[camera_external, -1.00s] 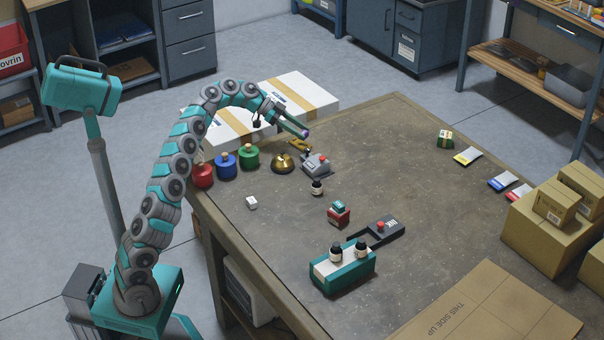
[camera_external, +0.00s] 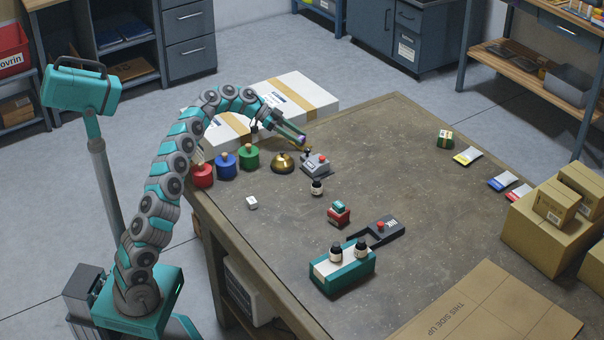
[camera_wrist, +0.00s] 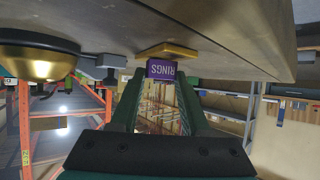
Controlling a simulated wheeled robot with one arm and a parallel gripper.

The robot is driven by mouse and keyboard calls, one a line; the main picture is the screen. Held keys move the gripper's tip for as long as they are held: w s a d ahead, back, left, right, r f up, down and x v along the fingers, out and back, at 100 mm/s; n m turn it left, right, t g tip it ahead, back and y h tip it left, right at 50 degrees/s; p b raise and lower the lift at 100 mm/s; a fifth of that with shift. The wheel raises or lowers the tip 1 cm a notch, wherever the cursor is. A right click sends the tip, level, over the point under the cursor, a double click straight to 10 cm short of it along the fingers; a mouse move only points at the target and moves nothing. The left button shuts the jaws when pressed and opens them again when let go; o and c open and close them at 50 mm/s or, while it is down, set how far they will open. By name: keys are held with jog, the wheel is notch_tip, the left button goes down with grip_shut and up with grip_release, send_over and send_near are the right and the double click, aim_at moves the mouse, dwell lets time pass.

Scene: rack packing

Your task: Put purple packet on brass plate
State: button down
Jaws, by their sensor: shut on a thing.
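My gripper (camera_external: 297,136) is shut on the purple packet (camera_external: 302,139) above the back left part of the table. In the wrist view the purple packet (camera_wrist: 161,69), lettered RINGS, sits between the fingertips of my gripper (camera_wrist: 160,78). The brass plate (camera_wrist: 166,50) lies on the table just beyond the packet in that view. They look very close, but I cannot tell whether they touch. In the external view the brass plate (camera_external: 307,148) is mostly hidden behind my gripper.
Green (camera_external: 249,156), blue (camera_external: 226,163) and red (camera_external: 203,175) pots line the left edge. White boxes (camera_external: 300,92) lie behind. The table's middle right is clear.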

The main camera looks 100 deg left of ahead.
jog(key=shift+f, duration=0.15)
jog(key=shift+c, duration=1.8)
grip_release()
jog(key=shift+r, duration=0.3)
jog(key=shift+s+a, duration=0.1)
jog(key=shift+s, duration=0.3)
jog(key=v, duration=1)
jog(key=shift+a, duration=0.1)
jog(key=shift+s+r, duration=0.3)
jog(key=shift+s, duration=0.25)
jog(key=shift+w, duration=0.1)
